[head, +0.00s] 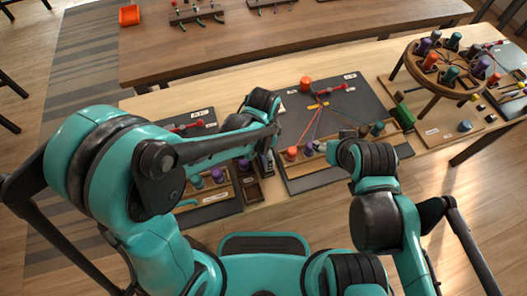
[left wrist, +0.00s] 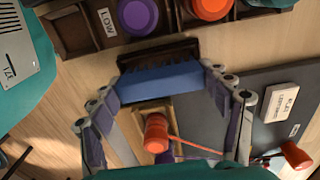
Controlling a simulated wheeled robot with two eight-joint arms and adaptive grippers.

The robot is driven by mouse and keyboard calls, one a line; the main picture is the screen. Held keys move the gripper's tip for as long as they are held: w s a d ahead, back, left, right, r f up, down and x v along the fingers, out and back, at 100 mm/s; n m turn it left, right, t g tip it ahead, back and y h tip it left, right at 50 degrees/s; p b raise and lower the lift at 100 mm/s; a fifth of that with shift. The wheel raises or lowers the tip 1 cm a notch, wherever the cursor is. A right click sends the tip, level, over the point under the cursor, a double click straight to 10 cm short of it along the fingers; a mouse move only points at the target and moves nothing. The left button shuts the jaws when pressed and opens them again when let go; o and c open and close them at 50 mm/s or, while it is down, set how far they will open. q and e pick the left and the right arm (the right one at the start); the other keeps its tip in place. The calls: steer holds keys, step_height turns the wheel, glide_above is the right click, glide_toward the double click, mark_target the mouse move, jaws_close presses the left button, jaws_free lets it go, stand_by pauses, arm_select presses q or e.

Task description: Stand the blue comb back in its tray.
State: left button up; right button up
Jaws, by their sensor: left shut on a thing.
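The blue comb (left wrist: 160,79) shows in the left wrist view as a blue bar spanning the space between the fingers of my left gripper (left wrist: 162,90). That gripper is shut on it. In the head view my left gripper (head: 266,158) is low over the table, beside a dark brown tray (head: 251,191).
A dark board (head: 350,102) with cords and an orange bobbin (head: 292,153) lies to the right of my left gripper. A rack of purple and orange bobbins (left wrist: 75,38) stands close by. A round bobbin stand (head: 441,70) is at the far right.

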arm_select(q)
steer(key=shift+f+b, duration=0.45)
steer(key=shift+f, duration=0.1)
steer(key=o, duration=1.2)
step_height(320, 180, up, 12)
steer(key=s+a+r+n+t, duration=0.1)
steer(key=s+a+n+t, duration=0.1)
steer(key=a+n, duration=0.5)
steer(key=s+a+r+n+t, duration=0.1)
steer(key=s+a+n+t, duration=0.2)
steer(key=a, duration=0.7)
steer(key=n+t, duration=0.2)
steer(key=n, duration=0.2)
steer(key=shift+a, duration=0.4)
steer(key=shift+s, duration=0.1)
